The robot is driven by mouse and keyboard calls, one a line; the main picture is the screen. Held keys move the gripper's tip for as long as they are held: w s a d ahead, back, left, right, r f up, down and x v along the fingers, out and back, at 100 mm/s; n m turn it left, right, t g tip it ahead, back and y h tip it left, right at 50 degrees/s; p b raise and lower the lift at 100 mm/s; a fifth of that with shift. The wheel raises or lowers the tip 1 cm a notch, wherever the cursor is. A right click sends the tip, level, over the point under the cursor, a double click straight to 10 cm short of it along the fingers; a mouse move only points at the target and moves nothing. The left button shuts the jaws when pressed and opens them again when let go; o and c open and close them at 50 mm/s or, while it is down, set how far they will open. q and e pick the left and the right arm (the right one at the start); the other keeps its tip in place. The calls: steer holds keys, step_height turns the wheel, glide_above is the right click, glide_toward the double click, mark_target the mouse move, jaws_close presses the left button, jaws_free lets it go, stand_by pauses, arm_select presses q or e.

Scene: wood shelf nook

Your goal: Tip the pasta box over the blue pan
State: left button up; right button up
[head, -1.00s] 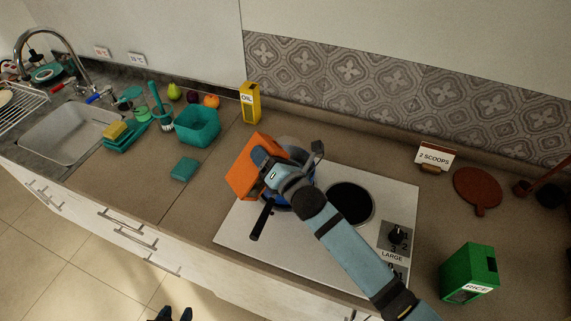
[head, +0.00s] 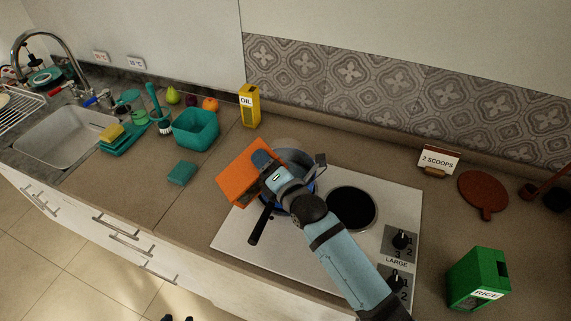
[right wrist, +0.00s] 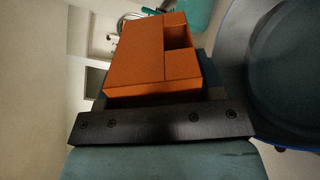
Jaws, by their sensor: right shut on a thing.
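The orange pasta box (head: 243,180) is held by my right gripper (head: 268,165), which is shut on it. The box lies tilted above the left side of the blue pan (head: 311,186), clear of the counter. In the right wrist view, the pasta box (right wrist: 138,55) shows a dark opening near one end, and the blue pan (right wrist: 285,65) is beside it at the right. My left gripper is not in view.
The pan is on the white hob (head: 370,240), left of a bare black burner (head: 350,207). A yellow oil box (head: 249,108) stands behind it. A green rice box (head: 477,280) stands right of the hob. A teal bin (head: 196,130) is at the left.

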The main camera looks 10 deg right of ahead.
steer(key=shift+r+m+p, duration=0.1)
steer(key=shift+m+p, duration=0.2)
steer(key=shift+p, duration=0.05)
steer(key=shift+r+m, duration=0.1)
steer(key=shift+m, duration=0.2)
steer(key=shift+m+p, duration=0.3)
steer(key=shift+p, duration=0.2)
steer(key=shift+w, duration=0.1)
steer(key=shift+w+d+f+m, duration=0.15)
steer(key=shift+d+f+m, duration=0.15)
steer(key=shift+d+m, duration=0.25)
steer(key=shift+w+d+f+m, duration=0.15)
steer(key=shift+m, duration=0.2)
steer(key=shift+p, duration=0.3)
steer(key=shift+m, duration=0.3)
